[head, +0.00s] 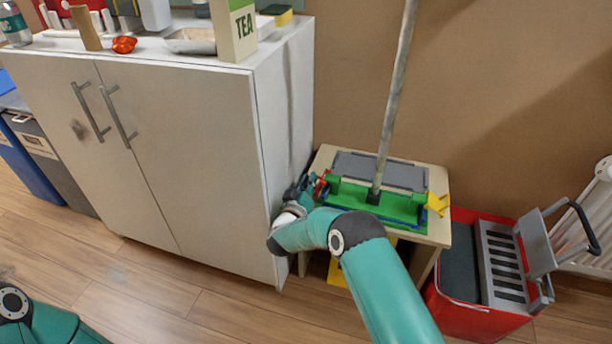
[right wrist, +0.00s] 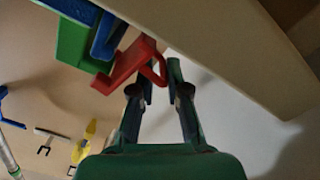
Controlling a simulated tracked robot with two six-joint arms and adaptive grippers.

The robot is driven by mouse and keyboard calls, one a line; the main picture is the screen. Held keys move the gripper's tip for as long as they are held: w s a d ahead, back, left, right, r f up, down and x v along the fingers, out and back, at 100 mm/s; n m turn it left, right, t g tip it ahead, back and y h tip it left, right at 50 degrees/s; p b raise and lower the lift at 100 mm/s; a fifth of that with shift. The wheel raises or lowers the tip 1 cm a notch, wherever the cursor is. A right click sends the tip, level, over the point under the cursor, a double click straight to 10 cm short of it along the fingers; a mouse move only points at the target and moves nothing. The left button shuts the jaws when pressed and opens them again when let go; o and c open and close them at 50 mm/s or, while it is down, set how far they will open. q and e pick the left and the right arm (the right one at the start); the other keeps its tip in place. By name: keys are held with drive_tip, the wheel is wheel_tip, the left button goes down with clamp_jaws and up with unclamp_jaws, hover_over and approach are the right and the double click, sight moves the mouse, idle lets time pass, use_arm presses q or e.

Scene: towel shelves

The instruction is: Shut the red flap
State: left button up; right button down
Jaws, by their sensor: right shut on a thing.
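The red flap (head: 321,185) is at the left end of the green mop head (head: 400,206), which lies on a small wooden table. In the right wrist view the red flap (right wrist: 130,62) is a bent red piece with a loop, beside blue and green parts. It stands out at an angle from them. My right gripper (head: 311,187) is at the flap's left side, and its fingertips (right wrist: 158,78) are closed on the loop end. The exact contact is partly hidden. My left gripper is out of view; only part of my left arm shows at the lower left.
A grey pole (head: 393,95) rises from the mop head. A yellow piece (head: 437,203) is at its right end. The white cabinet (head: 190,140) stands close to the left of my right gripper. A red bucket with a grey wringer (head: 500,265) stands right of the table (head: 436,180).

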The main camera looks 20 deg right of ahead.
drive_tip(key=n, duration=0.1)
drive_tip(key=f+n, duration=0.1)
drive_tip(key=n, duration=0.1)
drive_tip(key=shift+s+d+f, duration=0.25)
drive_tip(key=shift+d+f, duration=0.05)
drive_tip(key=shift+f, duration=0.1)
drive_tip(key=shift+s+d+f+n, duration=0.15)
drive_tip(key=shift+f+n, duration=0.1)
drive_tip(key=shift+n, duration=0.35)
drive_tip(key=shift+f, duration=0.15)
drive_tip(key=c, duration=1.3)
unclamp_jaws()
drive_tip(key=shift+p, duration=0.3)
drive_tip(key=shift+s+a, duration=0.3)
drive_tip(key=v, duration=1.1)
